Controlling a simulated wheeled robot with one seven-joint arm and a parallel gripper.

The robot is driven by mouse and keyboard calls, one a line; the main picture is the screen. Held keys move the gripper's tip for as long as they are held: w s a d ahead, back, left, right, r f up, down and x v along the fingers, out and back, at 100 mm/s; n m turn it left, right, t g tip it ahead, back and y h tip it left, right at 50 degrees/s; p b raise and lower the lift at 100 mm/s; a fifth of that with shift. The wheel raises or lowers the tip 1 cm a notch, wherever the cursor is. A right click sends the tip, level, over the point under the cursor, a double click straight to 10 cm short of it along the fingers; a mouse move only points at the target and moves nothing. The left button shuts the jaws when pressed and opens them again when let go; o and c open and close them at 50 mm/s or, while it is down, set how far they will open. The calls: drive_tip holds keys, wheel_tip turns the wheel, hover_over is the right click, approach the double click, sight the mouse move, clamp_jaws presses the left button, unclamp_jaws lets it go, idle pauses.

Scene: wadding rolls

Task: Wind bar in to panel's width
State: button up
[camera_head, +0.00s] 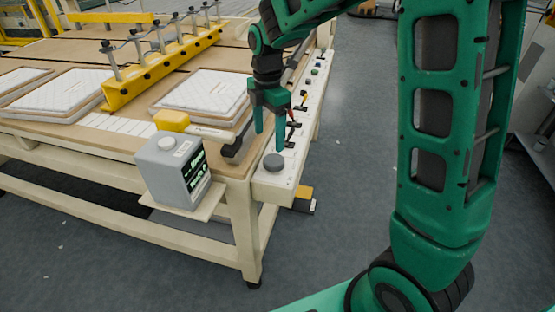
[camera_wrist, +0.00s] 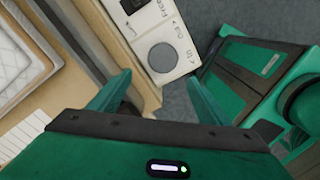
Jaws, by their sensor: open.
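The yellow bar (camera_head: 165,66) with several upright clamp screws lies across the table between two white quilted panels. One panel (camera_head: 205,92) is on its right and another (camera_head: 72,92) on its left. A grey round knob (camera_head: 273,162) sits at the near end of the cream control strip (camera_head: 268,186) along the table's right edge. My gripper (camera_head: 268,138) is open and empty above the knob, fingers pointing down. In the wrist view the knob (camera_wrist: 162,57) shows beyond and between the parted fingertips (camera_wrist: 157,80), with printed marks beside it.
Small levers and coloured buttons (camera_head: 303,98) line the strip behind my gripper. A grey jug (camera_head: 172,170) stands on a small shelf at the table's front. A yellow-headed mallet-like tool (camera_head: 172,121) lies behind it. Open floor (camera_head: 345,170) is to the right.

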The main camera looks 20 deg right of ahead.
sight(275, 159)
drive_tip(key=f, duration=0.3)
drive_tip(key=d+f, duration=0.1)
drive_tip(key=f, duration=0.5)
drive_tip(key=shift+d+f, duration=0.2)
drive_tip(key=shift+d, duration=0.05)
drive_tip(key=c, duration=1.1)
drive_tip(key=shift+o, duration=0.2)
drive_tip(key=shift+d, duration=0.25)
drive_tip(key=shift+a+m, duration=0.15)
drive_tip(key=shift+m, duration=0.15)
